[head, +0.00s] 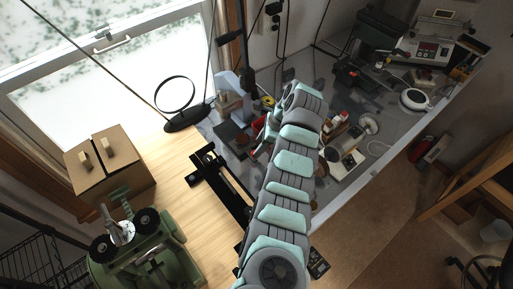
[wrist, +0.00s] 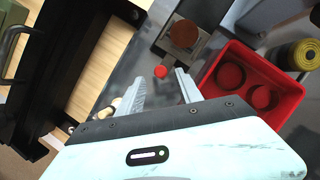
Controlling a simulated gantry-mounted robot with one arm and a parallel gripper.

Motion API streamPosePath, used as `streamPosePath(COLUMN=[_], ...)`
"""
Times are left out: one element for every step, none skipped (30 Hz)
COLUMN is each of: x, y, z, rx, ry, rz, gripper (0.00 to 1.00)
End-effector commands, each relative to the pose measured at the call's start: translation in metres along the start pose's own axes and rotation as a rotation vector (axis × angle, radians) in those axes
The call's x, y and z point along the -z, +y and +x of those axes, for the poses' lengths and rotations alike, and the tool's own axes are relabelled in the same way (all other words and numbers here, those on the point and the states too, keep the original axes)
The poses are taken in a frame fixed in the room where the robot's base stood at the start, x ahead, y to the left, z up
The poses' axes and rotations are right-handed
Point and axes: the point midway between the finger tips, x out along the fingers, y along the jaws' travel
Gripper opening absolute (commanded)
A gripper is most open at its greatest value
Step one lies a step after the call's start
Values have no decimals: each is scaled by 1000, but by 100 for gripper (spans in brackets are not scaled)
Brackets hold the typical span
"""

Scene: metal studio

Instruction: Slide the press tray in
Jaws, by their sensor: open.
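In the wrist view, a grey metal plate bearing a round brown disc looks like the press tray (wrist: 164,48). A small red knob (wrist: 160,72) shows just in front of it; I cannot tell whether the two are joined. My gripper (wrist: 158,77) is open and empty, its two pale fingers apart, with the knob showing between the fingertips. I cannot tell how far below them it lies. In the head view my gripper (head: 268,127) is over the grey worktop, and my arm hides much around it. The press tray cannot be clearly made out there.
A red bin (wrist: 285,100) with round red pieces stands right of my gripper, beside a yellow-and-dark roll (wrist: 300,54). A black frame (wrist: 85,60) lies to the left. In the head view, a cardboard box (head: 110,165) and green machine (head: 145,255) stand left.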

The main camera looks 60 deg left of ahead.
Motion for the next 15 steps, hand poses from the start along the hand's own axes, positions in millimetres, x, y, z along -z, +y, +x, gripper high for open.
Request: streamPosePath(x=[-1, -1, -1, -1, -1, -1, 0, 0, 0, 0, 1, 1, 1, 1, 1], y=[2, 2, 1, 0, 0, 0, 1, 1, 0, 0, 0, 0, 0, 0, 0], z=[9, 14, 19, 22, 26, 30, 32, 35, 37, 38, 39, 40, 40, 40, 40], rx=[-8, -7, -3, -2, -2, -3, -3, -3, -1, 0, 1, 1, 2, 2, 2], ry=[-1, -1, 0, 0, 0, 0, 0, 0, 1, 1, 1, 1, 1, 1, 1], rz=[1, 0, -1, -2, -2, -2, -1, -1, 0, 0, 0, 0, 0, 0, 0], gripper=[42, 42, 42, 42, 42, 42, 42, 42, 42, 42, 42, 42, 42, 42, 42])
